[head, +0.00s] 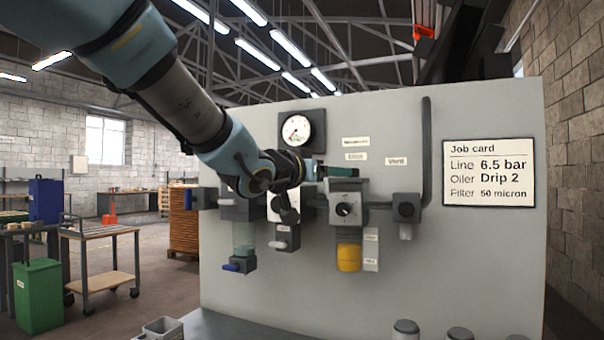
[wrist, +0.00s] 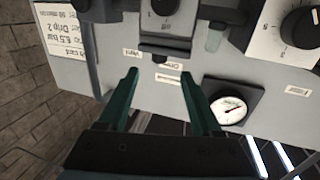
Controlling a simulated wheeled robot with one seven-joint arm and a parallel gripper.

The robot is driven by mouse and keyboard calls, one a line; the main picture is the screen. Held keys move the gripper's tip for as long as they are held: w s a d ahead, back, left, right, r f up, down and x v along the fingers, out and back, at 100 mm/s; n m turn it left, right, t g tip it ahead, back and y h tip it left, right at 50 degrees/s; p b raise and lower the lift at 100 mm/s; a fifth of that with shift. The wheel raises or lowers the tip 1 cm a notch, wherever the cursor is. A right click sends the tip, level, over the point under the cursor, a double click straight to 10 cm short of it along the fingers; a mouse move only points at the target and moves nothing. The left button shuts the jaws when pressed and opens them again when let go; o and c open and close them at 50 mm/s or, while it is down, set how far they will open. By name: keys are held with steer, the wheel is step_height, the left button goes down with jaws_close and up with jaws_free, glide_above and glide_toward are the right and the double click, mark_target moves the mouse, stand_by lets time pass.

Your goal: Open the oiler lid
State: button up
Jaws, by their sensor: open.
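The oiler (head: 348,190) is a grey block on the upright panel with a dark dial and a yellow bowl (head: 349,257) below. Its flat top, which looks like a shut lid, also shows in the wrist view (wrist: 166,43). My gripper (head: 340,171) has green fingers and is just above the oiler's top in the head view. In the wrist view the gripper (wrist: 160,73) is open and empty, its fingertips apart on either side of the oiler's width and short of its top. The lid's hinge side cannot be made out.
A round gauge (head: 297,129) sits on the panel (head: 450,270) above left of the oiler and close to one finger in the wrist view. The vent valve (head: 406,208) and a dark pipe (head: 426,150) are to the right. The filter unit (head: 240,212) is left.

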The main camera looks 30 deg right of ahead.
steer(key=p+x, duration=0.1)
steer(key=x, duration=0.6)
steer(key=p+x, duration=0.1)
steer(key=x, duration=0.2)
steer(key=shift+d+r+p, duration=0.35)
steer(key=shift+c, duration=0.3)
jaws_close()
stand_by(0.7)
